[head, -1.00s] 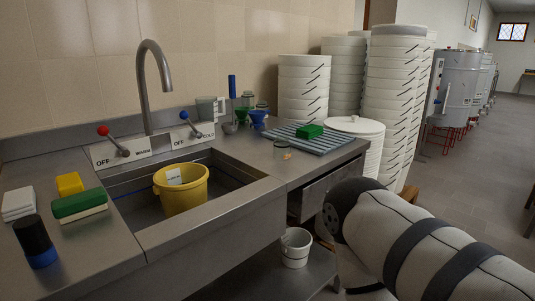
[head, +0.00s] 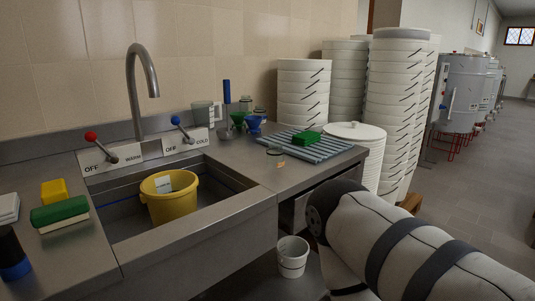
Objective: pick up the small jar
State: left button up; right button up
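A small clear jar with a dark rim or lid (head: 276,153) appears to stand on the steel counter, left of the blue ribbed mat. It is small in the picture, and its contents cannot be made out. A small brownish piece (head: 281,164) shows at its lower front. Other glass jars (head: 246,103) stand farther back, near the funnels. My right arm's white links fill the lower right, apart from the jar. Neither of my grippers is in view.
A yellow bucket (head: 168,197) sits in the sink. A green block (head: 306,139) lies on the blue ribbed mat (head: 335,149). Green (head: 239,117) and blue (head: 254,122) funnels stand behind. White bucket stacks (head: 394,100) rise to the right. Bare counter (head: 235,158) lies left of the jar.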

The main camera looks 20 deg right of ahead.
aim_at(275, 153)
jog(key=l+u, duration=0.25)
jog(key=l, duration=0.25)
jog(key=l+u, duration=0.25)
jog(key=l, duration=0.2)
jog(key=l+u, duration=0.25)
jog(key=l, duration=0.25)
jog(key=k+l+u, duration=0.1)
jog(key=l+u, duration=0.15)
jog(key=l, duration=0.2)
jog(key=k+l+u, duration=0.1)
jog(key=l+u, duration=0.15)
jog(key=l, duration=0.25)
jog(key=k+l+u, duration=0.25)
jog(key=l, duration=0.15)
jog(key=i+l, duration=0.05)
jog(key=i, duration=0.05)
